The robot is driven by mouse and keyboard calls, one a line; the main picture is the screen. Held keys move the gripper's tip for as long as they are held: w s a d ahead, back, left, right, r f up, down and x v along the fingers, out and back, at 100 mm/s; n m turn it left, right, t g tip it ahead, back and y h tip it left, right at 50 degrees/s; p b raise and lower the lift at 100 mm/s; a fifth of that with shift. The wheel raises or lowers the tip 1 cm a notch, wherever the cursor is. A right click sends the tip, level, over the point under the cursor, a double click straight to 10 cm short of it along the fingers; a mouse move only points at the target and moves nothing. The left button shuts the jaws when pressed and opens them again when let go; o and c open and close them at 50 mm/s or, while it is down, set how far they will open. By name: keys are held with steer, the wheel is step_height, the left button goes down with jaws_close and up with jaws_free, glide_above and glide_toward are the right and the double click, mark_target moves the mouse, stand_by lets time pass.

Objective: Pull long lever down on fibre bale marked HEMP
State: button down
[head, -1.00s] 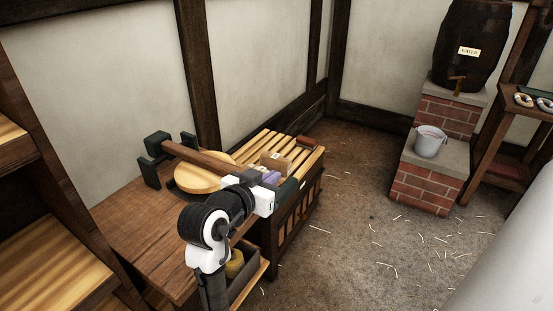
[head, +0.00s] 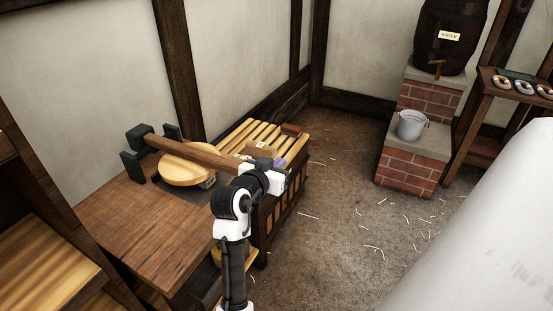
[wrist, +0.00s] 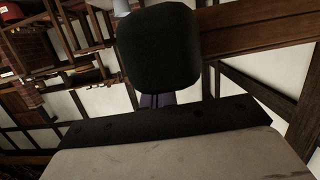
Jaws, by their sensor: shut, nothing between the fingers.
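The long lever is a brown wooden beam (head: 195,149) in the head view. It runs from dark posts at the left, over a round pale wooden disc (head: 184,171), towards my gripper (head: 279,179). My gripper is shut and empty at the lever's right end and hides that end in the head view. No HEMP marking is readable.
Open floor (head: 330,215) lies to the right. Beyond are a brick step (head: 405,175) with a bucket (head: 412,125), and a barrel marked WATER (head: 450,50).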

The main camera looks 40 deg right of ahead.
steer(key=shift+f, duration=0.1)
steer(key=shift+s+d+f+m+b, duration=0.1)
steer(key=shift+s+f+m+b, duration=0.05)
steer(key=shift+f+b, duration=0.55)
steer(key=shift+s+f+m+b, duration=0.15)
steer(key=shift+f+b, duration=0.2)
steer(key=shift+f, duration=0.65)
step_height(320, 180, up, 6)
steer(key=p, duration=0.4)
steer(key=b+v, duration=0.1)
steer(key=v, duration=0.9)
steer(key=shift+f, duration=0.35)
